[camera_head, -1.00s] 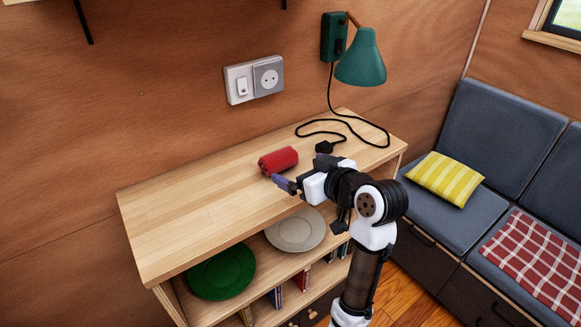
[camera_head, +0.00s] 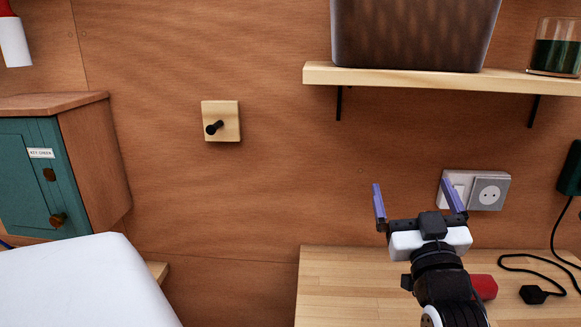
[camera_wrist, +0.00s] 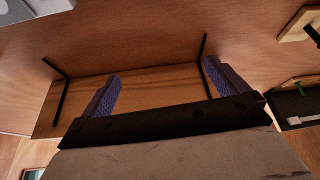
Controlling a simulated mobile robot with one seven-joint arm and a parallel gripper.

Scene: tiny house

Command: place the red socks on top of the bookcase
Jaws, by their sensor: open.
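The red socks, a rolled red bundle (camera_head: 484,287), lie on the wooden top of the bookcase (camera_head: 335,285). They are partly hidden behind my arm in the head view. My gripper (camera_head: 420,200) is open and empty, raised above the bookcase top and apart from the socks. Its purple fingers point upward. In the wrist view the open fingers (camera_wrist: 172,95) show with nothing between them, facing the underside of a wall shelf (camera_wrist: 140,85); the socks are not in that view.
The wall shelf (camera_head: 400,78) above holds a dark bin (camera_head: 415,35) and a glass with green contents (camera_head: 555,48). A socket plate (camera_head: 488,193) and black cord (camera_head: 533,294) are at right. A wall hook (camera_head: 215,127) and teal key cabinet (camera_head: 35,180) are left.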

